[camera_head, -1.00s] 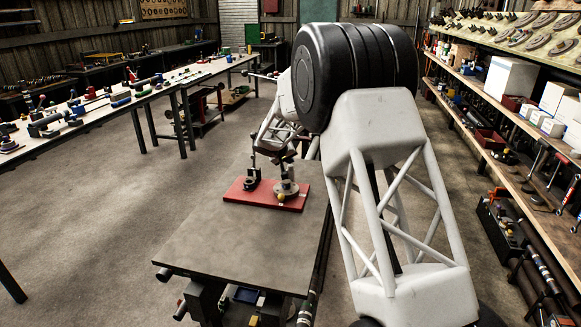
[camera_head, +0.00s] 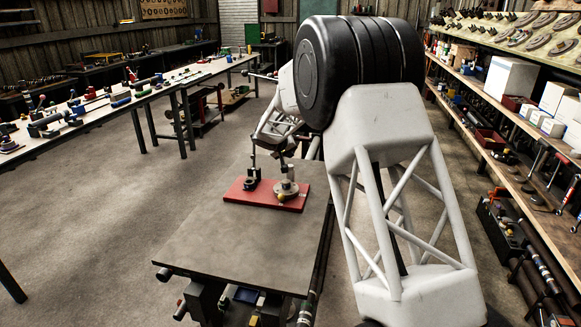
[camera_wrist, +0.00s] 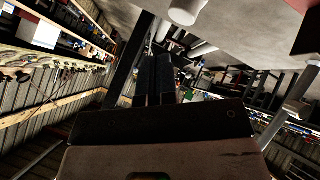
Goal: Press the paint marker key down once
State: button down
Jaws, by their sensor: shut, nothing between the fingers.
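A red base plate (camera_head: 237,193) lies on the grey bench top. I cannot tell which part is the paint marker key. My gripper shows in the wrist view (camera_wrist: 152,75) as two dark fingers side by side, shut with nothing between them. In the head view my arm's end is behind and above the plate, and the fingertips are too small to make out. Contact with any part cannot be told.
The grey bench top (camera_head: 235,240) is bare in front of the plate. A long white table (camera_head: 110,100) with many small parts stands at the left. Loaded shelves (camera_head: 535,165) run along the right. Open floor (camera_head: 110,220) lies left of the bench.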

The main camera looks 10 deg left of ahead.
aim_at(290, 166)
jog(key=shift+r, duration=1.7)
jog(key=shift+s+d+r, duration=0.15)
jog(key=shift+d+r, duration=0.05)
jog(key=shift+d, duration=0.05)
jog(key=s+d+r+m+g, duration=0.1)
jog(key=s+d+r, duration=0.4)
jog(key=s+d, duration=0.45)
jog(key=s+d+r+m+g, duration=0.1)
jog(key=s+d+r+g, duration=0.1)
jog(key=s+d+r, duration=0.55)
jog(key=s+d+r+m+g, duration=0.1)
jog(key=s+d+r, duration=0.1)
jog(key=s+d, duration=0.95)
jog(key=s+d+f+m+y, duration=0.1)
jog(key=s+d, duration=0.4)
jog(key=s, duration=0.8)
jog(key=s+d+f+g, duration=0.1)
jog(key=s+d+f, duration=0.2)
jog(key=s, duration=1)
jog(key=s+d+f+m+g+y, duration=0.1)
jog(key=s+d+f, duration=0.1)
jog(key=s+d, duration=0.5)
jog(key=s, duration=0.6)
jog(key=shift+d+f+m+y, duration=0.25)
jog(key=shift+f+m+y, duration=0.05)
